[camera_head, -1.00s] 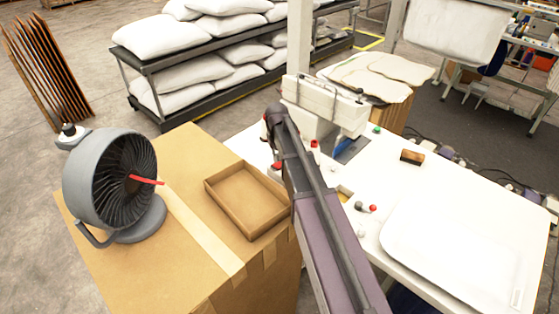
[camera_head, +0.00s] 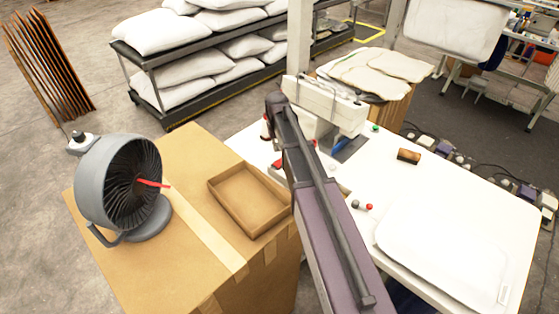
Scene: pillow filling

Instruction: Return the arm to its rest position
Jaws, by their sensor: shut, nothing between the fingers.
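My arm (camera_head: 318,215) rises from the bottom middle of the head view to a dark joint (camera_head: 277,103) above the table. It stands in front of part of the work table (camera_head: 455,190). My gripper does not show; the arm may hide it, so its place over the table cannot be told. A white pillow (camera_head: 440,250) lies flat on the right part of the table, apart from the visible arm.
A cardboard box (camera_head: 150,275) at left bears a grey fan (camera_head: 118,185) and an empty brown tray (camera_head: 250,200), close beside my arm. A white sewing machine (camera_head: 325,105) stands behind the arm. A brush (camera_head: 409,156) and small knobs (camera_head: 362,205) lie on the table.

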